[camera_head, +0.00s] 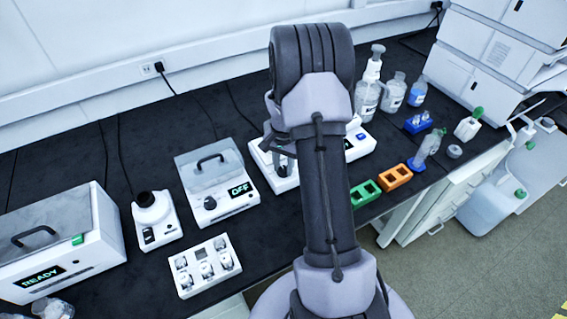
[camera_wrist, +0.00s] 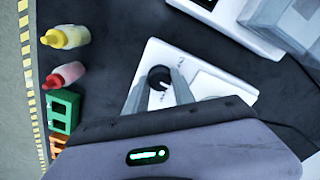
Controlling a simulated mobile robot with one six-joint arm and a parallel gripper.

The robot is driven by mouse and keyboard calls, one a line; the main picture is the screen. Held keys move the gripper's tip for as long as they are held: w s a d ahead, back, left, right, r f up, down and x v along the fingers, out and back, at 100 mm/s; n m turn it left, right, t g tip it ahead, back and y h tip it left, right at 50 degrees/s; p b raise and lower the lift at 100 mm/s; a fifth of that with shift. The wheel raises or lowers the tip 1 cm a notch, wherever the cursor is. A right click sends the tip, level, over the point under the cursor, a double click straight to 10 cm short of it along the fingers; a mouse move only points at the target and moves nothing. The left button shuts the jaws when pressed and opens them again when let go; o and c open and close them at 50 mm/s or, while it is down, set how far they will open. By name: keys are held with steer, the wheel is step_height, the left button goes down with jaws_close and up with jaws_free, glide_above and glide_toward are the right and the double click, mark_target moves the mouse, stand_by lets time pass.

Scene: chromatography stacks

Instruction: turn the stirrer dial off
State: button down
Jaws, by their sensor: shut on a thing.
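The fingers and wrist cover part of the stirrer's near side. In the head view the stirrer (camera_head: 259,158) stands partly behind my arm.
Left of the stirrer stands a lidded bath (camera_head: 212,180) with a display reading OFF. A white tray of small items (camera_head: 208,264) lies in front. Green (camera_head: 366,193) and orange (camera_head: 395,177) racks stand right of my arm. Bottles (camera_head: 368,92) stand behind.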

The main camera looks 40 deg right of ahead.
mark_target(284, 169)
steer(key=n+p, duration=0.2)
steer(key=n, duration=0.4)
steer(key=shift+r, duration=0.1)
steer(key=n+p, duration=0.2)
steer(key=n, duration=0.4)
steer(key=shift+n+p, duration=0.3)
steer(key=shift+n, duration=0.1)
steer(key=c, duration=1.1)
jaws_free()
steer(key=shift+o, duration=0.2)
step_height(284, 169, up, 17)
steer(key=p, duration=0.5)
